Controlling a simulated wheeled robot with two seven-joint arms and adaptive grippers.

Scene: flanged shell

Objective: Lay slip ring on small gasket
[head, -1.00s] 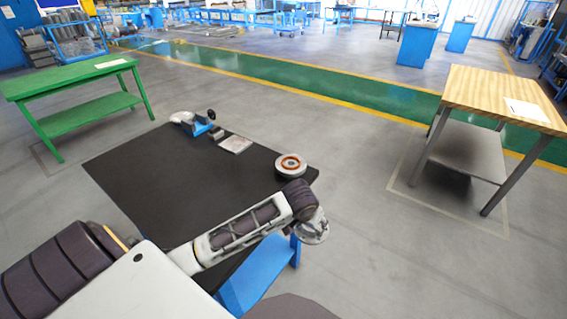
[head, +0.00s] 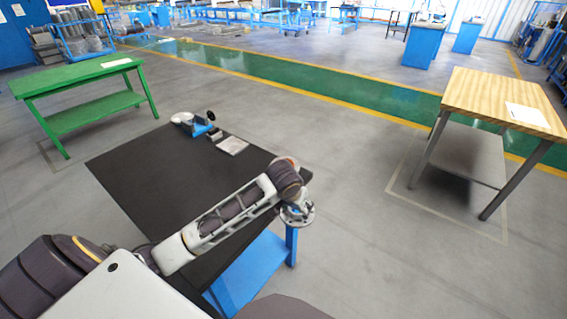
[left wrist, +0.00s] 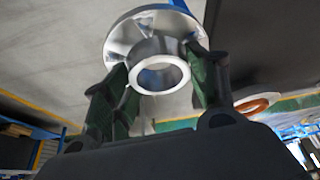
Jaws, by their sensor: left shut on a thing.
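In the left wrist view my left gripper (left wrist: 158,68) is shut on the slip ring (left wrist: 166,46), a shiny metal piece with a wide flange and a narrow hollow hub. Its fingers grip the hub from both sides. The small gasket (left wrist: 252,105), an orange-brown ring, lies on a pale round part to the right of the gripper, apart from the slip ring. My right gripper is in neither view.
The black table top (head: 165,178) carries a blue clamp-like tool (head: 200,128) and a pale flat plate (head: 232,146) at its far side. A green table (head: 80,85) stands at left and a wooden-topped table (head: 490,100) at right.

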